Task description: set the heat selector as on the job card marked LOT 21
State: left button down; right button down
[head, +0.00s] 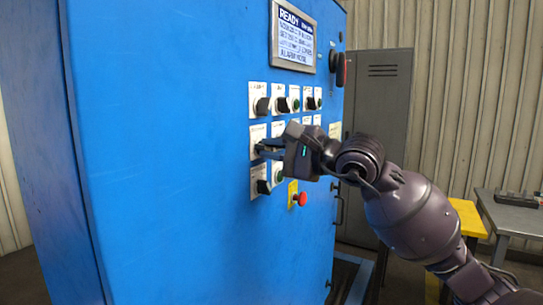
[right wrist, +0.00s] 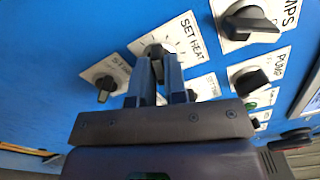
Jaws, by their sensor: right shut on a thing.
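The heat selector (right wrist: 155,48) is a dark knob on a white plate marked SET HEAT (right wrist: 178,36) in the right wrist view. My right gripper (right wrist: 160,66) is shut on this knob, one finger on each side. The fingers hide much of the knob and part of its scale, so I cannot read its setting. In the head view my right gripper (head: 262,149) reaches the blue cabinet's middle row of controls from the right. I cannot make out a job card marked LOT 21 in either view. My left gripper is in neither view.
Other dark knobs, such as one on a PUMP plate (right wrist: 251,82) and a lower one (right wrist: 105,88), sit close around the gripper. A red button (head: 301,199) is below. A screen (head: 294,36) reads READY. A grey locker (head: 378,105) and table (head: 510,212) stand right.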

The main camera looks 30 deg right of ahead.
jog(key=m, duration=0.3)
jog(key=shift+m, duration=0.4)
jog(key=m+p, duration=0.1)
jog(key=m, duration=0.3)
jog(key=shift+r+m, duration=0.1)
jog(key=shift+m, duration=0.2)
jog(key=m+p, duration=0.2)
jog(key=m, duration=0.2)
jog(key=shift+p, duration=0.4)
jog(key=m+p, duration=0.1)
jog(key=m, duration=0.2)
jog(key=shift+p, duration=0.4)
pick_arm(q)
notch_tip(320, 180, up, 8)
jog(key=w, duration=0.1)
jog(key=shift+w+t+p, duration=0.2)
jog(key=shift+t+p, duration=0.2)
pick_arm(e)
jog(key=shift+m, duration=0.8)
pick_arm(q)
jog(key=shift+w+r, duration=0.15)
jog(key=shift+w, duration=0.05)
pick_arm(e)
jog(key=c, duration=1.2)
grip_release()
jog(key=shift+o, duration=0.2)
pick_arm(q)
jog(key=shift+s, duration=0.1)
